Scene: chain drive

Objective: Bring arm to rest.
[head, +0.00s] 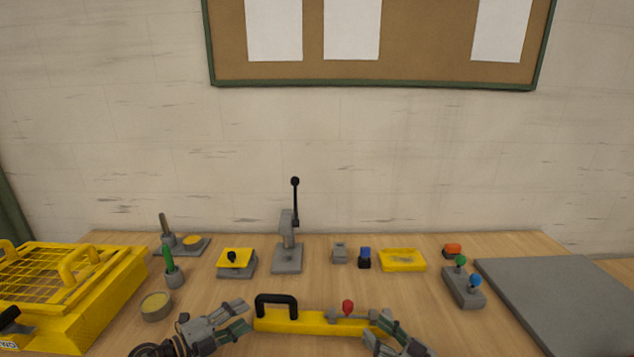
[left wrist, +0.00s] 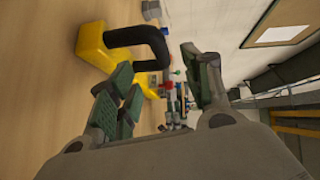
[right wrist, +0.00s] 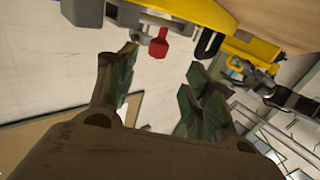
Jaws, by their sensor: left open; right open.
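My left gripper (head: 238,320) is open and empty, just left of a yellow bar with a black handle (head: 276,305). In the left wrist view its green-padded fingers (left wrist: 160,95) are spread, with the black handle (left wrist: 140,40) beyond them. My right gripper (head: 382,327) is open at the right end of the yellow bar (head: 300,325), near its red knob (head: 347,307). In the right wrist view its fingers (right wrist: 160,85) are apart with nothing between them, and the red knob (right wrist: 158,47) shows beyond. I cannot tell whether either gripper touches the bar.
A yellow mesh-topped box (head: 110,300) stands at the left. A lever press (head: 287,258), a yellow tray (head: 402,261), a round cup (head: 156,306) and a joystick block (head: 464,290) stand on the wooden table (head: 205,290). A grey plate (head: 560,295) lies at the right.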

